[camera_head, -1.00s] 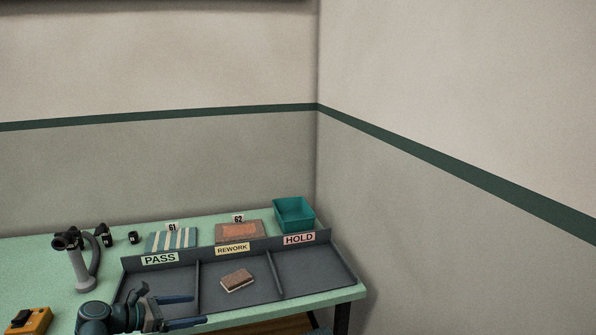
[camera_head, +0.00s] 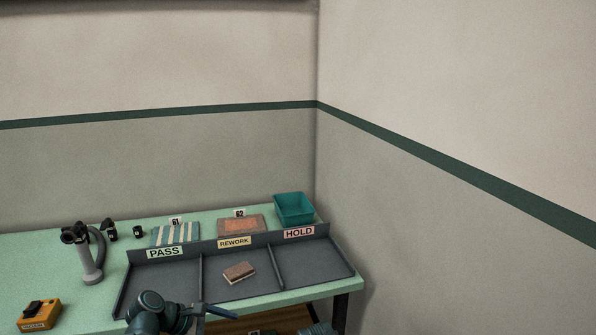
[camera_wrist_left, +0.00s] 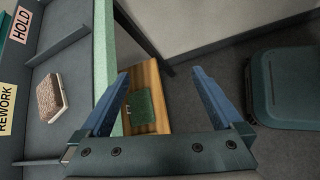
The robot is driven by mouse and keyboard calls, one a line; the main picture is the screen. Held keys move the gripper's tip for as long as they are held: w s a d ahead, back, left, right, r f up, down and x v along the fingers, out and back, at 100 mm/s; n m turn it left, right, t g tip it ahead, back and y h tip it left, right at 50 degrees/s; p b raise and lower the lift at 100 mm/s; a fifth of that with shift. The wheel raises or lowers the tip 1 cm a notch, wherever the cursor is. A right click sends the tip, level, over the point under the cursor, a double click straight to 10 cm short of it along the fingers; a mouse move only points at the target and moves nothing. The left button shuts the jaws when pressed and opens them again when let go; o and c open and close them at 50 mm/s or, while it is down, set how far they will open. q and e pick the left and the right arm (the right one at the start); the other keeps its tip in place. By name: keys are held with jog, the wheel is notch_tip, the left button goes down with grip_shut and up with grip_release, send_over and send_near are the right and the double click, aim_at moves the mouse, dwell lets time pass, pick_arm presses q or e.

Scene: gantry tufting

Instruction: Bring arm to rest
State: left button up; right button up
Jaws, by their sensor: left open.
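My left gripper (camera_wrist_left: 160,85) is open and empty in the left wrist view, its two blue fingers spread past the table's front edge. In the head view my left gripper (camera_head: 222,312) shows at the bottom, in front of the table edge and partly cut off by the frame. A brown-topped sample piece (camera_head: 239,272) lies in the REWORK compartment of the grey tray (camera_head: 290,280); it also shows at the left of the left wrist view (camera_wrist_left: 51,96), apart from the gripper. My right gripper is not seen.
The green table (camera_head: 45,262) holds a teal bin (camera_head: 293,209), sample 61 (camera_head: 175,234), sample 62 (camera_head: 241,224), a grey stand with a black head (camera_head: 91,262) and an orange device (camera_head: 39,314). A wooden lower shelf (camera_wrist_left: 150,80) lies below. A dark green case (camera_wrist_left: 292,88) stands on the floor.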

pick_arm(q)
jog(key=s+d+f+m+g+y+p, duration=0.3)
jog(key=s+d+m+y, duration=0.7)
jog(key=m, duration=1.2)
jog(key=s+d+g+p, duration=0.1)
jog(key=s, duration=0.3)
jog(key=shift+d+f+y, duration=0.2)
jog(key=shift+d+y, duration=0.1)
jog(key=shift+d, duration=0.1)
